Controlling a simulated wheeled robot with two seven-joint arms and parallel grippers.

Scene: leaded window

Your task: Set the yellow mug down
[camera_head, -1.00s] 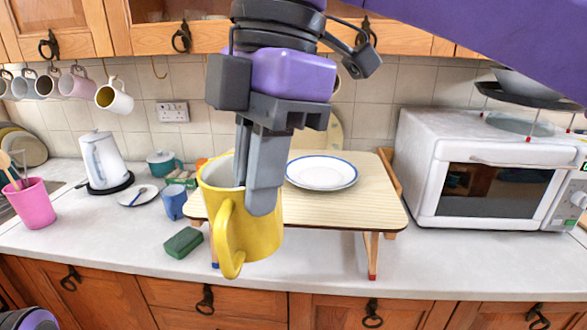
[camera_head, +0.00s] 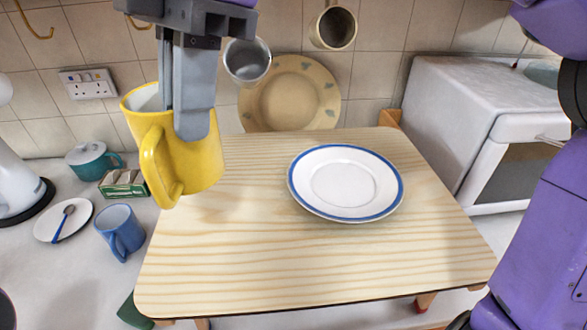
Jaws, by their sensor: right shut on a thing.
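The yellow mug (camera_head: 203,160) hangs upright, a little tilted, over the left back part of the small wooden table (camera_head: 300,270), its handle toward me. My right gripper (camera_head: 185,118) comes down from the top of the view and is shut on the mug's wall, one finger inside and one outside. The mug's base seems above the tabletop; a soft shadow lies below and right of it. My left gripper is not in view.
A white plate with a blue rim (camera_head: 345,183) lies on the table's right half. The table's front and middle are bare. A blue mug (camera_head: 120,232), a saucer with a spoon (camera_head: 62,220) and a teal pot (camera_head: 94,160) stand left. A white microwave (camera_head: 480,110) stands right.

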